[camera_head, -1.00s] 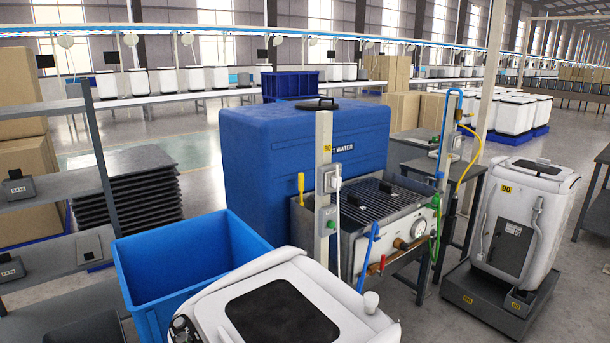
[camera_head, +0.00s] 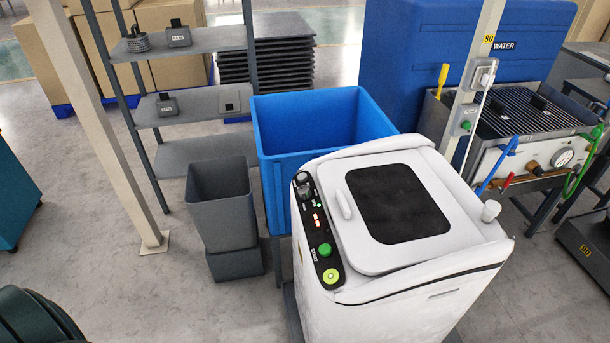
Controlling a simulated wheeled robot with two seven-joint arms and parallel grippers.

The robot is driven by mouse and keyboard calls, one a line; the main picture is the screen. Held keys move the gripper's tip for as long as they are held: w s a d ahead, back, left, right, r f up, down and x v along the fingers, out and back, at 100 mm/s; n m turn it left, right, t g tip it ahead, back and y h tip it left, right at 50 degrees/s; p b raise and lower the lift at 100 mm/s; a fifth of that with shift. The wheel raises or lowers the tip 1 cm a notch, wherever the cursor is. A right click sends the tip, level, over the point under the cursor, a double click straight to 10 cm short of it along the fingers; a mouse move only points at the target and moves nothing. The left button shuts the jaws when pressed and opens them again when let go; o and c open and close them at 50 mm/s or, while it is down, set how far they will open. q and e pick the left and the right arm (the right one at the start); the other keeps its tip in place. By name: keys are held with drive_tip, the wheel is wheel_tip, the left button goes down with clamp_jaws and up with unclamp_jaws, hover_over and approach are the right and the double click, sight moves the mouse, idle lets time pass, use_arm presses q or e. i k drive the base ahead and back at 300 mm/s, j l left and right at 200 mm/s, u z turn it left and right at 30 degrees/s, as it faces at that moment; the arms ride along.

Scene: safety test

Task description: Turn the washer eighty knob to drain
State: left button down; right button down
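A white top-loading washer (camera_head: 440,265) stands in the centre, its lid with a dark window closed. I can read no number on it. A black control panel (camera_head: 322,258) runs along the left edge of its top. A dark round knob (camera_head: 302,179) sits at the panel's far end; its setting is too small to read. Nearer on the panel are small red lit digits (camera_head: 317,220), a green button (camera_head: 325,248) and a yellow-green button (camera_head: 331,276). Neither of my grippers is in view, and nothing touches the knob.
A blue bin (camera_head: 310,110) stands directly behind the washer, and grey bins (camera_head: 222,205) are left of it. Grey shelves (camera_head: 190,100) and a pale post (camera_head: 100,130) are further left. A grilled bench (camera_head: 530,125) is at right.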

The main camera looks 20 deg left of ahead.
sight(304, 193)
drive_tip(key=k+l+u, duration=0.1)
drive_tip(key=k, duration=0.4)
drive_tip(key=k+l+u, duration=0.15)
drive_tip(key=k, duration=0.4)
drive_tip(key=l, duration=0.1)
